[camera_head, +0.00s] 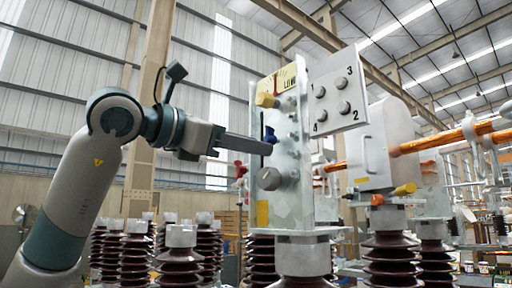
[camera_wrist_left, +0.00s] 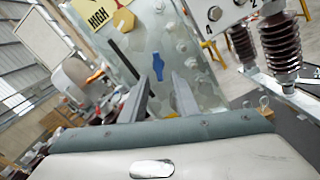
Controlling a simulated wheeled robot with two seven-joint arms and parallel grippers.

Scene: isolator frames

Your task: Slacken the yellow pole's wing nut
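A pale upright panel (camera_head: 293,205) carries a yellow patch (camera_head: 262,213) low on its left face and a yellow gauge plate at its top. A blue wing nut (camera_head: 270,134) sits on that face; it also shows in the left wrist view (camera_wrist_left: 157,66). My left gripper (camera_head: 266,147) reaches in from the left, its tip close to the wing nut. In the left wrist view its two fingers (camera_wrist_left: 161,86) are apart, with the wing nut beyond the gap between their tips. Contact is not visible. My right gripper is in neither view.
A yellow hex knob (camera_head: 265,100) is above the wing nut and a grey round knob (camera_head: 268,178) below. A numbered plate (camera_head: 336,90) with several studs juts out at the upper right. Brown ribbed insulators (camera_head: 180,262) stand below.

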